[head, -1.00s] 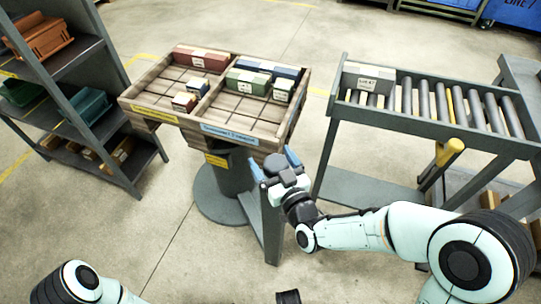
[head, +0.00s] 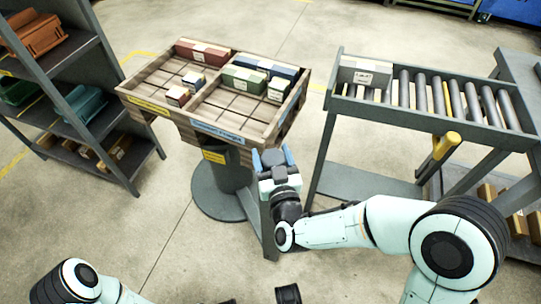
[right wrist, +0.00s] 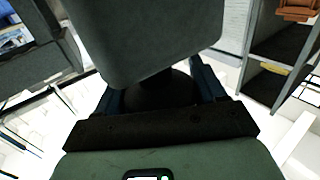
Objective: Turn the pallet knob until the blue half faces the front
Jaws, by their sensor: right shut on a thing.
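The pallet (head: 163,76) sits on a round grey pedestal, split into two trays. The left half has a yellow label (head: 150,105) on its front edge and the right half has a blue label (head: 218,131); both face the near side. The dark knob (head: 273,157) stands at the pallet's near right corner and also shows in the right wrist view (right wrist: 165,90), under a grey block. My right gripper (head: 272,156) is shut on the knob, its blue fingers at either side. My left arm shows at the bottom left, its gripper out of view.
Red, green, blue and small boxes lie in the pallet. A roller conveyor (head: 430,120) with a grey box (head: 364,73) stands at the right. A shelf rack (head: 75,60) with bins stands at the left.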

